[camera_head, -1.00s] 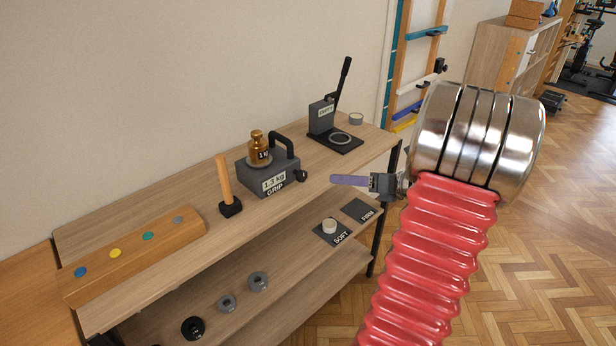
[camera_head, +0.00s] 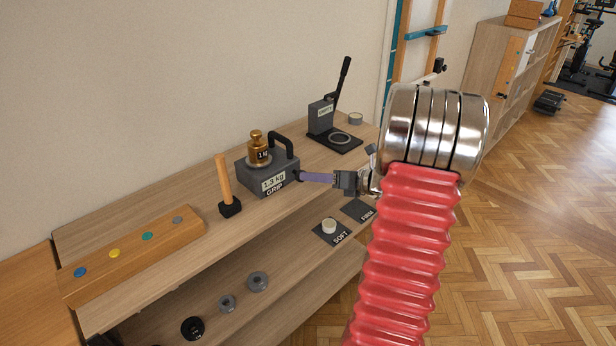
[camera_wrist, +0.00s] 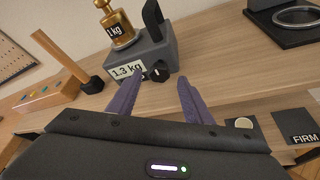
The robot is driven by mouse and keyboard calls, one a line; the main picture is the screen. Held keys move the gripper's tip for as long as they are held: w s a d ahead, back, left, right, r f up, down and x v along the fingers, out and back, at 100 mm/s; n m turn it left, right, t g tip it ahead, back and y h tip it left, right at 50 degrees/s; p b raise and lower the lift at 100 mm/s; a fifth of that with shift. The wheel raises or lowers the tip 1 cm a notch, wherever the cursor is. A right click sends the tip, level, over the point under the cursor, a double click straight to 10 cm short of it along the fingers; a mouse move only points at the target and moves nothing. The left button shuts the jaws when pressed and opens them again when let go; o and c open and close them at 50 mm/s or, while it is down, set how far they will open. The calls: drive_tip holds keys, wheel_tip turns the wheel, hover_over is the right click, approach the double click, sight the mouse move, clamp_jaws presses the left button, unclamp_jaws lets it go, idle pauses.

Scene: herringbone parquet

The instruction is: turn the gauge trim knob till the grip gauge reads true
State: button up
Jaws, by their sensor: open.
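The grip gauge (camera_head: 258,181) is a dark grey box on the shelf unit's top board, with a black handle. Its display reads 1.3 kg, and a brass weight (camera_head: 257,150) marked 1 kg stands on its top plate. In the wrist view the gauge (camera_wrist: 150,55) is ahead, with the black trim knob (camera_wrist: 159,71) on its near side. My gripper (camera_wrist: 158,81) is open, its purple fingers spread to either side of the knob. In the head view my gripper (camera_head: 303,177) reaches the gauge's right side, and the fingers largely cover the knob. Contact cannot be told.
A wooden-handled mallet (camera_head: 225,182) stands left of the gauge. A black lever press (camera_head: 328,122) is behind it to the right. Pads marked SOFT (camera_head: 333,240) and FIRM (camera_wrist: 298,128) lie on a lower shelf, with grey rings further left.

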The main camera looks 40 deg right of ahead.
sight(298, 175)
drive_tip(key=shift+x, duration=1.85)
drive_tip(key=shift+c, duration=0.3)
drive_tip(key=c, duration=0.9)
drive_tip(key=shift+d, duration=0.2)
drive_tip(key=shift+c, duration=0.5)
drive_tip(key=shift+a, duration=0.1)
